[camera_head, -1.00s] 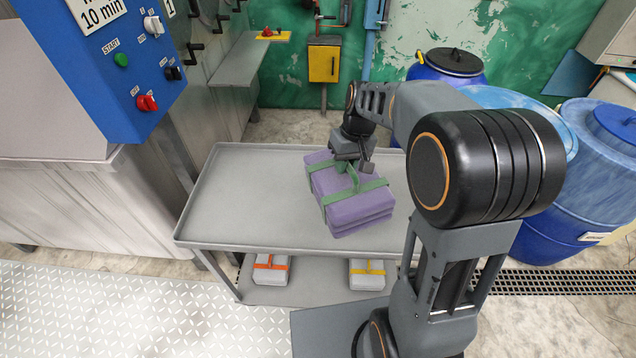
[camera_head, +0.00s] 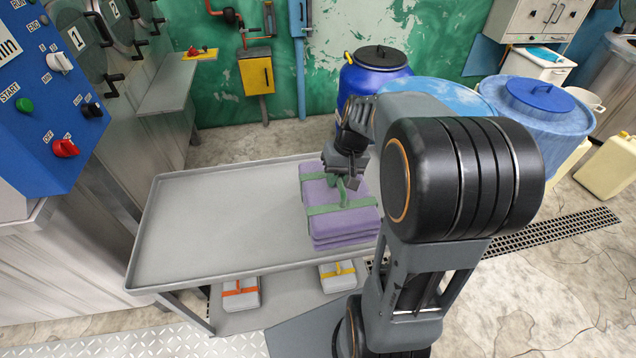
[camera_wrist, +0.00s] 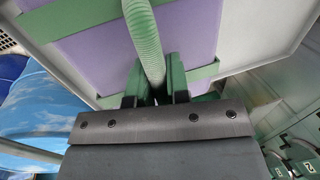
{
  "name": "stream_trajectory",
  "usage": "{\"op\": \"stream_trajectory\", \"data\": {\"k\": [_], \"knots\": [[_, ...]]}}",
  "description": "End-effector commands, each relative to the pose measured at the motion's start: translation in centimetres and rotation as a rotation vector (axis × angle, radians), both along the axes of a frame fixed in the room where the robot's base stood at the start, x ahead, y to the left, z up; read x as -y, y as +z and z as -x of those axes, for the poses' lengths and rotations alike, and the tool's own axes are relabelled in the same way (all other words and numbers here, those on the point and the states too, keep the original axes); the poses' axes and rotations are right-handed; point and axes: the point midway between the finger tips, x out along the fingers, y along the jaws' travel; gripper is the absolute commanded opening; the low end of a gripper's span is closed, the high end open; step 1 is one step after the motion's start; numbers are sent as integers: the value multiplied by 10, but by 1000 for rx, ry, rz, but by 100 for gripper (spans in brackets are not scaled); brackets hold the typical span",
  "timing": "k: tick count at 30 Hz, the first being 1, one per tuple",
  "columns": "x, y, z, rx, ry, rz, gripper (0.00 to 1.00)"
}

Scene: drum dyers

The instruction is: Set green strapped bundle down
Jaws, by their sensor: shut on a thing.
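The green strapped bundle (camera_head: 338,222) is a stack of purple folded cloth with green straps. It is at the right end of the grey cart's top tray (camera_head: 215,220); I cannot tell whether it touches the tray. My gripper (camera_head: 347,182) is above the bundle, shut on its green strap handle. In the wrist view the jaws (camera_wrist: 157,88) close around the ribbed green handle (camera_wrist: 145,40), with the purple cloth (camera_wrist: 95,45) behind it. My arm hides part of the bundle's right side.
The left and middle of the tray are clear, with a raised rim around it. Orange-strapped (camera_head: 240,294) and yellow-strapped (camera_head: 337,276) bundles lie on the lower shelf. Blue drums (camera_head: 372,80) stand behind and to the right. A blue control panel (camera_head: 45,100) is at left.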

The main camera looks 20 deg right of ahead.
Motion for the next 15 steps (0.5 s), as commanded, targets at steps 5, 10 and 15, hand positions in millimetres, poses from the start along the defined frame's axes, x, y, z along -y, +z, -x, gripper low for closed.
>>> {"op": "stream_trajectory", "data": {"k": [5,10,15], "knots": [[6,-11,-31,0,1,0,0],[13,-27,-67,1,1,0,0],[18,-50,-96,1,1,0,0]]}}
